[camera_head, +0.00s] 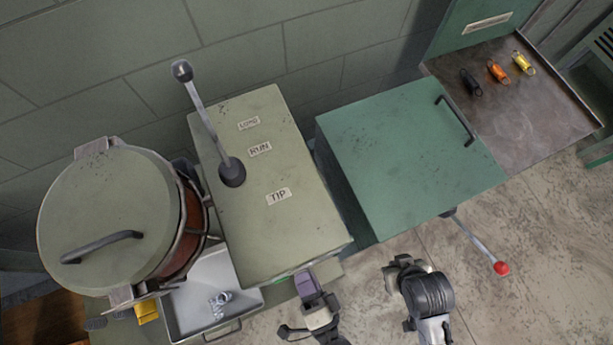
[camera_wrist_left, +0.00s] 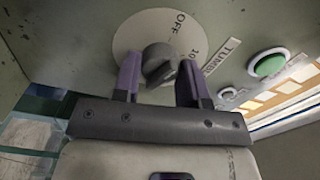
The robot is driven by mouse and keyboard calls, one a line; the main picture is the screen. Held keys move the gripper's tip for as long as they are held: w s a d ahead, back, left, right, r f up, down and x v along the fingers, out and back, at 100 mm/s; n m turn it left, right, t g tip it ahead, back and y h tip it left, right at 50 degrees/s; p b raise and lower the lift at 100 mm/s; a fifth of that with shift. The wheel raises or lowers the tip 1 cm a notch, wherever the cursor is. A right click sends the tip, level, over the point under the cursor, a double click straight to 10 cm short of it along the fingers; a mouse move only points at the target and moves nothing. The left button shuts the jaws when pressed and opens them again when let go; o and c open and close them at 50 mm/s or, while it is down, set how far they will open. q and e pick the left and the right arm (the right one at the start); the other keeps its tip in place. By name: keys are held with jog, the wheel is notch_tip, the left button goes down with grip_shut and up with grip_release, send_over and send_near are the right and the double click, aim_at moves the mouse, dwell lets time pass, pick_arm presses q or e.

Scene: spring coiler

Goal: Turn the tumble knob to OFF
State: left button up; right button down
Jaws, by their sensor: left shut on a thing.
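The dark grey tumble knob (camera_wrist_left: 158,62) sits on a round pale dial plate (camera_wrist_left: 130,36) marked OFF and 10, beside a TUMBLE label (camera_wrist_left: 222,54). The ridge of the knob lies at a slant; I cannot tell exactly which mark it points to. My left gripper (camera_wrist_left: 160,78) has its purple fingers on either side of the knob and is shut on it. In the head view my left gripper (camera_head: 309,286) is at the front lower edge of the grey-green control box (camera_head: 270,215), and the knob is hidden there. My right gripper (camera_head: 404,268) is apart, over the floor; its jaws are unclear.
A green button (camera_wrist_left: 268,65) is right of the dial. A lever (camera_head: 205,118) rises from the box top by LOAD, RUN and TIP labels. A drum (camera_head: 110,220) and metal tray (camera_head: 190,300) stand left. A green cabinet (camera_head: 405,150) and red-knobbed lever (camera_head: 480,243) are right.

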pick_arm(q)
jog(key=n+b, duration=0.1)
jog(key=n, duration=0.1)
jog(key=shift+n, duration=0.3)
jog(key=shift+n+b, duration=0.35)
jog(key=shift+n, duration=0.15)
jog(key=o, duration=0.9)
jog(key=p+v, duration=0.1)
jog(key=v, duration=1.2)
jog(key=shift+s+d, duration=0.15)
jog(key=shift+s, duration=0.25)
